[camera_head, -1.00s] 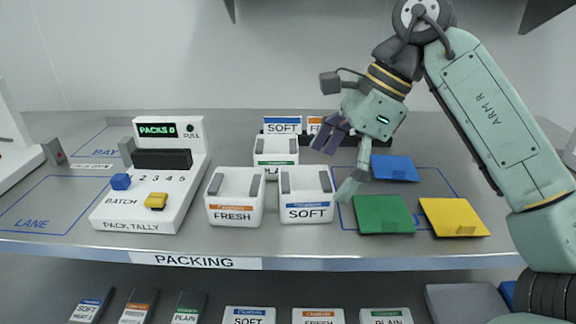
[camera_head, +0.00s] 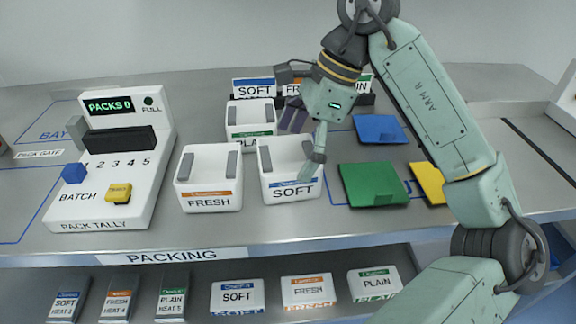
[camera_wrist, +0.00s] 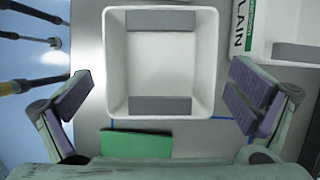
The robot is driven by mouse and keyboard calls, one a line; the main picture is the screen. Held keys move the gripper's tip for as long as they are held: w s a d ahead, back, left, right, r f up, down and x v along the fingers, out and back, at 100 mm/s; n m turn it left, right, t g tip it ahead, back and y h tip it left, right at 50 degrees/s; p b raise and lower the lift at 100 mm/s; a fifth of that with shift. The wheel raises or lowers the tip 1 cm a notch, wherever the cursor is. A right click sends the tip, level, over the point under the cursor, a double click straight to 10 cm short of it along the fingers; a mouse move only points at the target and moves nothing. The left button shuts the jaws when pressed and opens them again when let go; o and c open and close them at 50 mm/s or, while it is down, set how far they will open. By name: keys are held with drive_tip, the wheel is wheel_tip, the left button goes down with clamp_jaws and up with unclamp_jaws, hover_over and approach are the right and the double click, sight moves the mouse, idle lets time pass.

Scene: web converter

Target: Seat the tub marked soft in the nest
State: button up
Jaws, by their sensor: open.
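The white tub marked SOFT (camera_head: 264,186) stands on the packing counter, with a blue-edged label on its front and grey pads inside. It is the open tub in the middle of the wrist view (camera_wrist: 160,62), its label not visible there. My gripper (camera_head: 302,144) is above this tub with its fingers apart. The front finger covers part of the tub in the head view. I cannot tell which thing is the nest.
A FRESH tub (camera_head: 209,165) stands close left; a PLAIN tub (camera_head: 250,115) stands behind. A green plate (camera_head: 373,184), blue plate (camera_head: 379,128) and yellow plate (camera_head: 427,181) lie right. The pack tally console (camera_head: 115,170) is left.

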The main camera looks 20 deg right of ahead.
sight(288, 165)
drive_tip(key=shift+p+x, duration=0.45)
drive_tip(key=shift+x, duration=1.5)
drive_tip(key=shift+c, duration=0.4)
drive_tip(key=c, duration=1)
